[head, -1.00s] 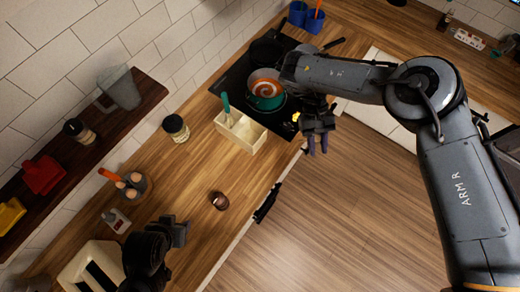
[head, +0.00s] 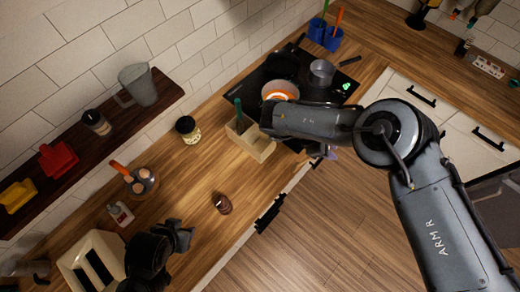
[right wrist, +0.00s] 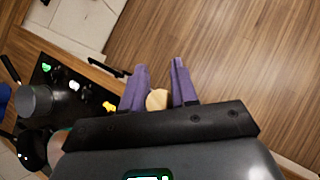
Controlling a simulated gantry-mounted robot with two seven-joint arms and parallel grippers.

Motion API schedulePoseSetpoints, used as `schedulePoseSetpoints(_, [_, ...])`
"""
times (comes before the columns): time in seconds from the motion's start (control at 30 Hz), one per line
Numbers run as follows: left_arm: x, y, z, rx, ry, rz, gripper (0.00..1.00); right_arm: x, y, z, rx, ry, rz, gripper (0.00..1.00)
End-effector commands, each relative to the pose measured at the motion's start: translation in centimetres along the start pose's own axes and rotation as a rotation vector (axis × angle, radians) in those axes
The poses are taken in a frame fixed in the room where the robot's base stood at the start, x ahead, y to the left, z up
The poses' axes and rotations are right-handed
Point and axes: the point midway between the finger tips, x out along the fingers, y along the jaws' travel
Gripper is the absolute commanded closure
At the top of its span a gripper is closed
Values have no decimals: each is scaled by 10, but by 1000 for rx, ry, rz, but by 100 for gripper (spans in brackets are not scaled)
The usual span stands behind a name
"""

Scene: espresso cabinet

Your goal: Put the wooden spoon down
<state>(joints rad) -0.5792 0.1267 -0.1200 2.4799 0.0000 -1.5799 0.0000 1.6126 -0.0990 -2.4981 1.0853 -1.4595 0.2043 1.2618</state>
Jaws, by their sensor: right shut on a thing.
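My right gripper (right wrist: 158,92) is shut on the wooden spoon (right wrist: 157,100). Only a rounded, pale wooden end of the spoon shows between the purple fingers; the rest is hidden by the gripper body. In the head view my right gripper (head: 328,153) is mostly hidden behind its forearm, near the counter's front edge by the stove. The spoon cannot be made out there. My left gripper (head: 181,236) is dark and low at the left, over the counter near the toaster; its finger opening is unclear.
The stove (head: 350,85) holds a grey pot (head: 322,72) and a pot with orange contents (head: 280,91). A cream box (head: 262,149) with a green-handled utensil stands left of my right forearm. A brown round object (head: 222,204) and a jar (head: 188,129) stand on the counter.

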Motion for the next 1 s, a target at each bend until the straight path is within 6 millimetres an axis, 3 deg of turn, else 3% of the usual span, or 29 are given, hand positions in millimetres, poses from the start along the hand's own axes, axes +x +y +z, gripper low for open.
schedulePoseSetpoints(0.23, [3, 0, 2, 1, -1, 0, 57, -19, 31, -32, -438, 19, 399, 100])
schedulePoseSetpoints(0.4, [7, 1, 3, -2, -1, 2, 57, -43, 53, -62, -735, 32, 693, 100])
schedulePoseSetpoints(0.77, [17, 4, 5, -11, 1, 10, 57, -96, 82, -108, -1111, 47, 1079, 100])
schedulePoseSetpoints(1.0, [28, 4, 9, -10, 1, 8, 57, -147, 101, -136, -1319, 55, 1311, 100])
